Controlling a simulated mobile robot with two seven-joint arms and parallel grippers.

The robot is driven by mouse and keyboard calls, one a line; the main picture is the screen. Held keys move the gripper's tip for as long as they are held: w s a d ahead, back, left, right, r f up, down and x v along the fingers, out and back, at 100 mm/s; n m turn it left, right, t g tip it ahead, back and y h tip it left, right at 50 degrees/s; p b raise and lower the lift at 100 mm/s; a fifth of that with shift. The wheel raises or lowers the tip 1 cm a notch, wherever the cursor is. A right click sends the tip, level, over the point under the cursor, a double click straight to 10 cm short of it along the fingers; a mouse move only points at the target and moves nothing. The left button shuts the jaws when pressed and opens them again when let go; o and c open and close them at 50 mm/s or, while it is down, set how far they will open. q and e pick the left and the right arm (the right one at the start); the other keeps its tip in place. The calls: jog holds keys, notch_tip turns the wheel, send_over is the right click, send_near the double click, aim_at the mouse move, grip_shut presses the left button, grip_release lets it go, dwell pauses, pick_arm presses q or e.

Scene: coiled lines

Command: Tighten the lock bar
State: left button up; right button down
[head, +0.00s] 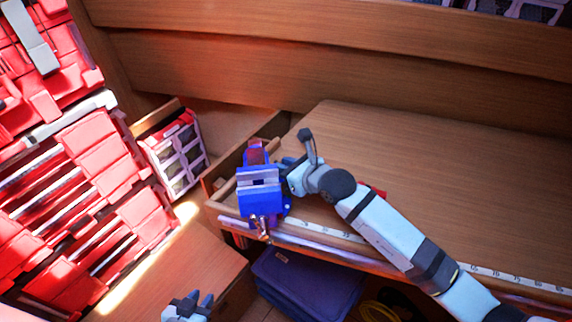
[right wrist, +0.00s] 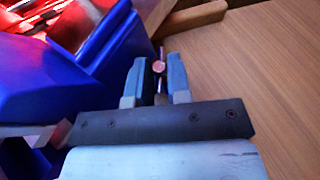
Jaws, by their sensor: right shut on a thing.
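A blue vise (head: 260,190) with pale jaws is mounted at the left front corner of the wooden bench. Its blue body (right wrist: 50,90) also fills the left of the right wrist view. My right gripper (head: 287,164) reaches the vise's right side. In the right wrist view its fingers (right wrist: 160,85) are shut on a thin lock bar (right wrist: 159,67) with a rounded, coppery end, beside the vise body. The bar's lower part is hidden by the gripper. My left gripper (head: 199,300) is low at the bottom left, apart from the vise, with its fingertips apart and nothing visible between them.
Red storage cases (head: 70,180) stand at the left. A blue bag (head: 305,285) lies under the bench. A wooden surface (head: 180,270) is at the lower left.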

pick_arm(q)
jog(key=shift+w+r, duration=0.1)
jog(key=shift+w, duration=0.15)
pick_arm(e)
jog(key=shift+a+r, duration=0.1)
jog(key=shift+r, duration=0.05)
jog(key=c, duration=1.3)
grip_release()
jog(key=shift+c, duration=0.2)
pick_arm(q)
jog(key=shift+a, duration=0.15)
jog(key=shift+s, duration=0.1)
pick_arm(e)
jog(key=shift+s, duration=0.1)
